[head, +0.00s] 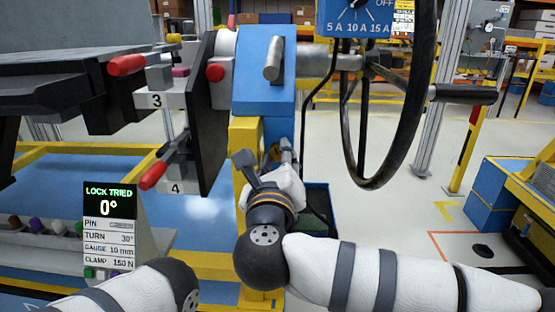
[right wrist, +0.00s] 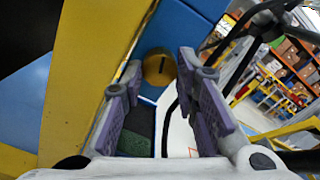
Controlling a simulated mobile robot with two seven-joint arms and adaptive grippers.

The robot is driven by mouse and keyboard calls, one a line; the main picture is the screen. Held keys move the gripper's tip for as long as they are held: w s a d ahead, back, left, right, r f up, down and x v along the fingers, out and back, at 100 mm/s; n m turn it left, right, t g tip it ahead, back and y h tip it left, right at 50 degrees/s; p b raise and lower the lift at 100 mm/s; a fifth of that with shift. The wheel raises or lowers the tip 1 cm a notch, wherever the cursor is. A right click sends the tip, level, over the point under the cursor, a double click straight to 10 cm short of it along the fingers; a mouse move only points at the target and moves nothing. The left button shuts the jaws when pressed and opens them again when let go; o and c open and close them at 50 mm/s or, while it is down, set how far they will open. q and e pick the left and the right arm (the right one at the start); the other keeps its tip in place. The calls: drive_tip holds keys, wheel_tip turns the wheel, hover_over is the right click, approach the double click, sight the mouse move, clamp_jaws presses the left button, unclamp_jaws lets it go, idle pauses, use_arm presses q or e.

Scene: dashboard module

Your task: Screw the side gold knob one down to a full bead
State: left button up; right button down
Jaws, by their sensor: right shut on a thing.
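The side gold knob (right wrist: 158,67) shows in the right wrist view as a round gold face with a dark slot. It sits on the side of the blue and yellow post, between the fingertips of my right gripper (right wrist: 160,76). The gripper is shut on the knob, with one purple-grey finger on each side. In the head view my right gripper (head: 284,156) reaches the post (head: 248,134) from below, and a small gold patch of the knob (head: 275,151) shows beside the fingers. Only my left forearm shows at the bottom; its gripper is out of view.
Red-handled clamps (head: 153,175) stand left of the post. A steering wheel (head: 385,110) hangs on the right. A blue gauge box (head: 362,20) is above.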

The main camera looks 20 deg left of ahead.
drive_tip(key=c, duration=1.2)
unclamp_jaws()
drive_tip(key=shift+c, duration=0.2)
